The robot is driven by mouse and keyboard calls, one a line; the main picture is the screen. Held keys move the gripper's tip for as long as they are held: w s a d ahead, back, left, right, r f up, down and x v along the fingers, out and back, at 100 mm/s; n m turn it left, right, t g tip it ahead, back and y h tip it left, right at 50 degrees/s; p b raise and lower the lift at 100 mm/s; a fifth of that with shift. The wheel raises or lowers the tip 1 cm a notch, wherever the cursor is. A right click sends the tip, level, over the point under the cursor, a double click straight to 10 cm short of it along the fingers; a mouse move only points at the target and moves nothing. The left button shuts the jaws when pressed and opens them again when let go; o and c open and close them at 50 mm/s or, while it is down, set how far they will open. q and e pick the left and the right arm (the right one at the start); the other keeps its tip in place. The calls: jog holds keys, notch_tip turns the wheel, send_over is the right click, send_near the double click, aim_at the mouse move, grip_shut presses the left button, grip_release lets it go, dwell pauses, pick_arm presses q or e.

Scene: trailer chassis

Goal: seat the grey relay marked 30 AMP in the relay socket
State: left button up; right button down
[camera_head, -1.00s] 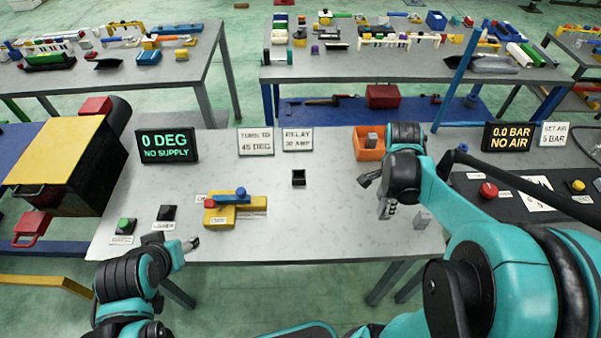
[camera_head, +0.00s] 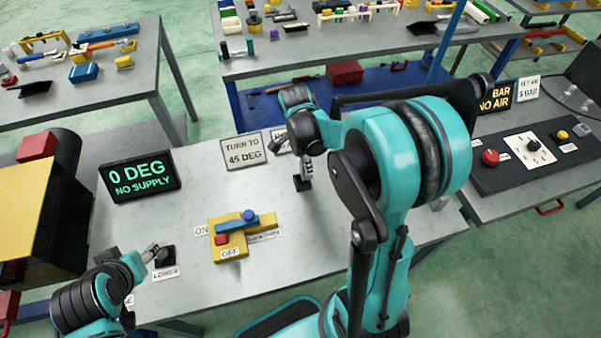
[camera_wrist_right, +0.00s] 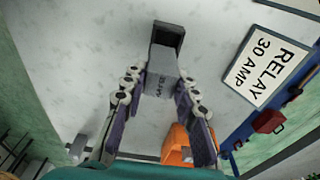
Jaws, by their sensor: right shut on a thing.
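My right gripper (camera_head: 306,166) is at the black relay socket (camera_head: 302,184) on the table. In the head view the relay is mostly hidden by the gripper. My left gripper (camera_head: 152,254) is beside the black LOWER button (camera_head: 165,256); its jaw opening is unclear.
The RELAY 30 AMP sign (camera_wrist_right: 265,66) stands near the socket. An orange bin (camera_wrist_right: 177,148) shows behind the right fingers. A yellow valve block (camera_head: 228,250) with a blue handle and a 0 DEG display (camera_head: 139,176) are left of the socket. My right arm hides the table's right part.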

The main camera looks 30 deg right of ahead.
aim_at(302, 172)
jog(key=shift+w+a+f, duration=0.4)
jog(key=shift+a+f, duration=0.05)
jog(key=shift+f+b, duration=0.75)
jog(key=shift+f, duration=1.25)
jog(key=shift+f, duration=0.1)
jog(key=c, duration=1.2)
grip_release()
